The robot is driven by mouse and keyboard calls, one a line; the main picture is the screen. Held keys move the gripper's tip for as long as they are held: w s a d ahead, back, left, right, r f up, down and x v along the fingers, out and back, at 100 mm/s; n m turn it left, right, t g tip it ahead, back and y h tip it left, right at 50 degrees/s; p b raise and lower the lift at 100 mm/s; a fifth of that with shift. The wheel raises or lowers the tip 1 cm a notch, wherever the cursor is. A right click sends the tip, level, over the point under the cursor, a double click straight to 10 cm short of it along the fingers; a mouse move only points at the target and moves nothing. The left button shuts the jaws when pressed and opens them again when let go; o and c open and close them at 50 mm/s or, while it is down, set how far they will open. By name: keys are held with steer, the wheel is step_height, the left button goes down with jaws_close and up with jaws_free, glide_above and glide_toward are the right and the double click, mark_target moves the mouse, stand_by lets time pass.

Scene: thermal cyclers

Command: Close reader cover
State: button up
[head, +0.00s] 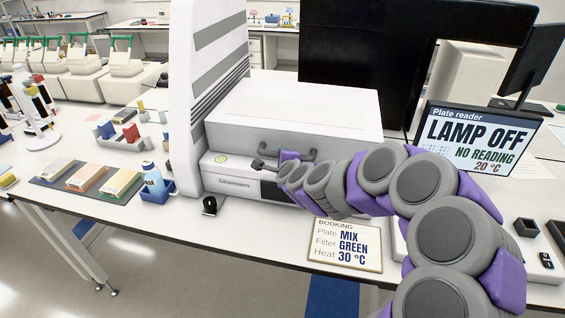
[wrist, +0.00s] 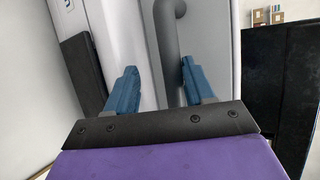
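The plate reader is a white box on the bench, with its body (head: 228,180) below and a cover (head: 300,105) on top. A grey bar handle (head: 268,148) is on the front of the cover. My gripper (head: 265,163) is at the front of the reader, by the handle; my arm hides part of the front. In the wrist view, the handle (wrist: 168,45) runs between the two blue fingers of my gripper (wrist: 160,88), nearer the right one. The fingers are apart. I cannot tell whether they touch the handle, or how far the cover is from shut.
A screen (head: 478,140) on the right reads "LAMP OFF". A booking card (head: 345,245) lies in front of the reader. A blue holder with a bottle (head: 155,185) and plates on a mat (head: 85,185) are at left. A tall white instrument (head: 205,60) stands beside the reader.

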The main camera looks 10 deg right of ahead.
steer(key=b+v, duration=0.3)
steer(key=v, duration=1.4)
steer(key=shift+s, duration=0.15)
stand_by(0.4)
